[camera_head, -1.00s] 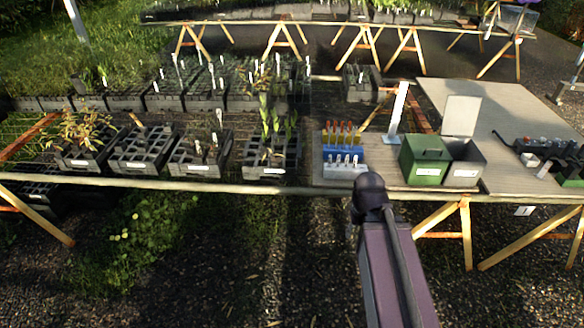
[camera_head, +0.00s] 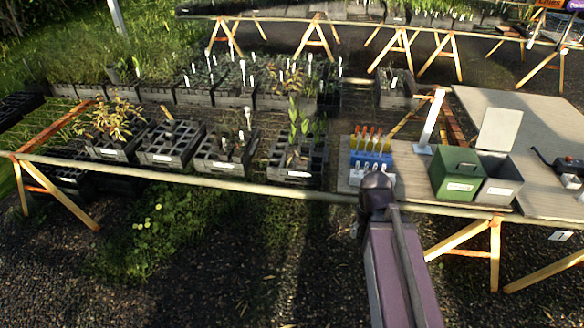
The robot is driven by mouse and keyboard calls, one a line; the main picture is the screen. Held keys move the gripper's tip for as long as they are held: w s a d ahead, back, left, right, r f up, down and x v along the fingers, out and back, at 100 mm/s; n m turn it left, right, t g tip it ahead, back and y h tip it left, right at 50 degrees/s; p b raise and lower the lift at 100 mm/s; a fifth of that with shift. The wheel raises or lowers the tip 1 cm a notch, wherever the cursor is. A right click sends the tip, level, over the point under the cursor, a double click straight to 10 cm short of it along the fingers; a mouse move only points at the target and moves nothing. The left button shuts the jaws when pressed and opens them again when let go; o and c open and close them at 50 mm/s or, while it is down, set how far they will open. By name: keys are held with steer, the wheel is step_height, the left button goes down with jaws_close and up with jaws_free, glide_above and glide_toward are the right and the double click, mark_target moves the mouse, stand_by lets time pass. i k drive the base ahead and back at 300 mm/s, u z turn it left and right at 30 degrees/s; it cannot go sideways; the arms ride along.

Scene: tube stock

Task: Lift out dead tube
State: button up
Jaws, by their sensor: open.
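Four dark tube trays stand along the front of the near bench. The leftmost tray (camera_head: 112,152) holds a plant with yellow-brown leaves (camera_head: 112,118); I cannot tell whether it is dead. The second tray (camera_head: 172,146) looks mostly empty, with one brown upright piece (camera_head: 167,113). The third tray (camera_head: 222,156) holds a few sparse plants and a white tag (camera_head: 248,117). The fourth tray (camera_head: 291,173) holds taller green plants (camera_head: 297,122). My arm rises at the lower right, its dark joint in front of the bench edge. My gripper is not in view.
A blue rack (camera_head: 371,159) with orange-topped items stands right of the trays. A green bin (camera_head: 455,172) and a grey bin (camera_head: 499,182) stand on the board farther right. More planted trays (camera_head: 235,98) fill the bench behind. Gravel lies in front of the bench.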

mark_target(301, 163)
steer(key=u, duration=0.15)
steer(key=i, duration=0.85)
steer(key=z, duration=0.3)
